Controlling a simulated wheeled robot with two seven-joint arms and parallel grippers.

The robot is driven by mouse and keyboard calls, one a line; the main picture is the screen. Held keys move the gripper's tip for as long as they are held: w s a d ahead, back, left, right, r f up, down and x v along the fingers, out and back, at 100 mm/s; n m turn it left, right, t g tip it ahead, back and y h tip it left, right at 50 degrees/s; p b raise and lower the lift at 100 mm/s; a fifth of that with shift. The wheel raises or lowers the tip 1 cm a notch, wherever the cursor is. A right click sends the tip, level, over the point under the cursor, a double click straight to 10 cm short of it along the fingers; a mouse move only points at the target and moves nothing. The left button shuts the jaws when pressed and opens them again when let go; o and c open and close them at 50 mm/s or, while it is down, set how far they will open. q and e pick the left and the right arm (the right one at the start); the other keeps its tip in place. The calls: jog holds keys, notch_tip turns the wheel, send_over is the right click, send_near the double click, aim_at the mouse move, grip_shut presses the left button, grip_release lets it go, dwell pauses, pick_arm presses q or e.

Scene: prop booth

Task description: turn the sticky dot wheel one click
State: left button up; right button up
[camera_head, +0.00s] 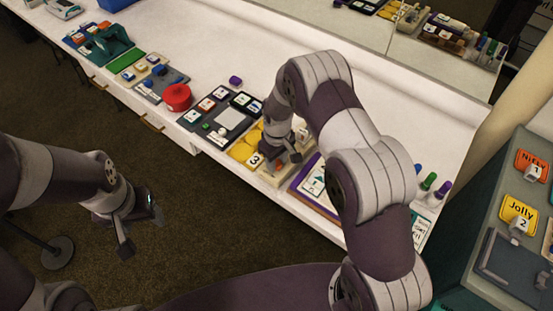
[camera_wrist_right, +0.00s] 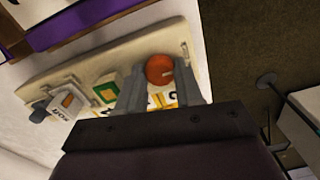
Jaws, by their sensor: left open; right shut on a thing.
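An orange-red round piece (camera_wrist_right: 159,68), which looks like the sticky dot wheel, sits on a cream board (camera_wrist_right: 125,57) in the right wrist view. My right gripper (camera_wrist_right: 161,88) has one finger on each side of it and is shut on it. White and yellow faces with dark marks show between the fingers, partly hidden. In the head view my right gripper (camera_head: 291,150) reaches down onto the cream board (camera_head: 270,177), and my arm hides the wheel there. My left gripper (camera_head: 142,228) is open and empty over the floor, apart from the counter.
On the same board are a green and yellow block (camera_wrist_right: 106,88) and a small labelled box piece (camera_wrist_right: 66,104). The white counter (camera_head: 220,55) also holds a red round button (camera_head: 177,96), a dark panel and markers. A teal-sided stand with name tags (camera_head: 519,214) is at the right.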

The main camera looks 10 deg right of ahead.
aim_at(277, 162)
jog(key=shift+w+r, duration=0.2)
jog(key=o, duration=1)
jog(key=shift+o, duration=0.2)
jog(key=shift+s, duration=0.1)
jog(key=shift+f, duration=0.1)
notch_tip(277, 162, up, 13)
jog(key=b, duration=0.1)
jog(key=shift+b, duration=0.35)
jog(key=shift+d+f, duration=0.1)
jog(key=shift+f, duration=0.05)
jog(key=s+d+r+m, duration=0.2)
jog(key=s, duration=0.7)
jog(key=s+d+r+m+t, duration=0.1)
jog(key=s+d+r+m, duration=0.1)
jog(key=s, duration=0.8)
jog(key=shift+s+m+t, duration=0.25)
jog(key=shift+m+t, duration=0.05)
jog(key=shift+m, duration=0.5)
